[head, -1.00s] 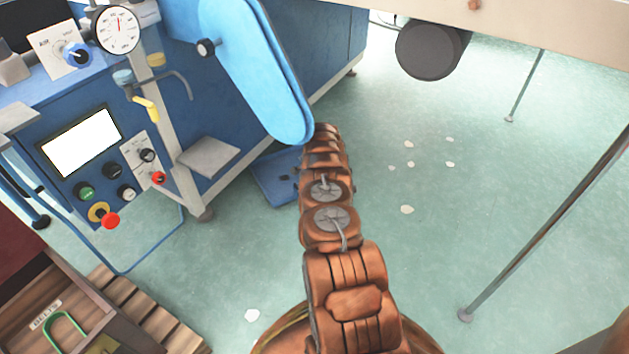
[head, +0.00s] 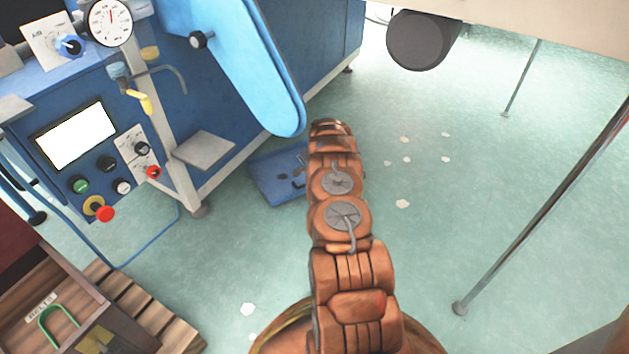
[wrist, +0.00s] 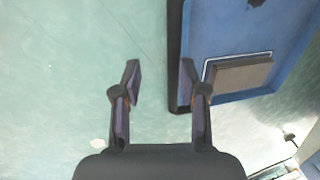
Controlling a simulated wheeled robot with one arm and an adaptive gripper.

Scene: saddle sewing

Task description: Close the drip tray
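The drip tray appears to be the low blue tray (head: 272,178) close to the floor, sticking out from under the blue machine in the head view. Dark marks show on it, and my arm covers its right side. In the wrist view a blue tray-like part (wrist: 212,38) with a dark left edge fills the upper right. A grey-brown block (wrist: 240,77) with a pale border shows at its near end. My gripper (wrist: 160,82) is open and empty. Its right finger overlaps the dark edge in the picture; I cannot tell whether they touch. My arm hides the gripper in the head view.
The blue machine (head: 230,130) stands at the left, with a light-blue hanging panel (head: 255,70) above the tray. A grey plate (head: 204,149) juts from it. A wooden pallet (head: 130,300) is lower left. Table legs (head: 535,210) stand right. Floor between is mostly clear.

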